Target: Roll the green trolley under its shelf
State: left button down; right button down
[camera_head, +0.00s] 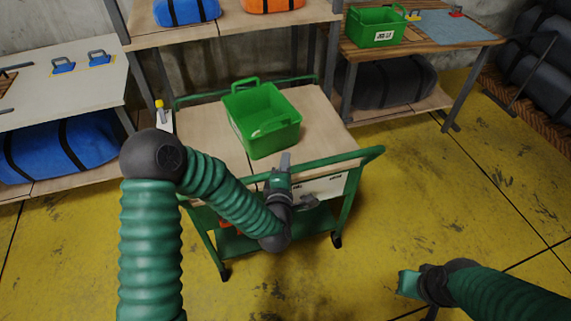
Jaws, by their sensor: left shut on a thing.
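The green trolley (316,112) has a wooden top, a green frame and casters, and stands on the yellow floor. Its far end is near the wooden shelf (227,25), between that shelf's grey posts. A green crate (262,118) sits on the trolley top. My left gripper (282,172) is shut on the trolley's near green handle bar; my arm hides part of the bar and the near left side. My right gripper (412,287) hangs over the floor at the lower right, apart from the trolley; its opening is unclear.
A white bench (60,90) stands at left above a blue bag (62,148). A wooden table (440,38) with another green crate (376,27) stands at right. Blue and orange bags lie on the shelf. The floor right of the trolley is clear.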

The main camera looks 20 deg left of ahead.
pick_arm(q)
jog(key=shift+s+a+f, duration=0.1)
jog(key=shift+s+f, duration=0.05)
jog(key=shift+f, duration=0.2)
dwell(0.5)
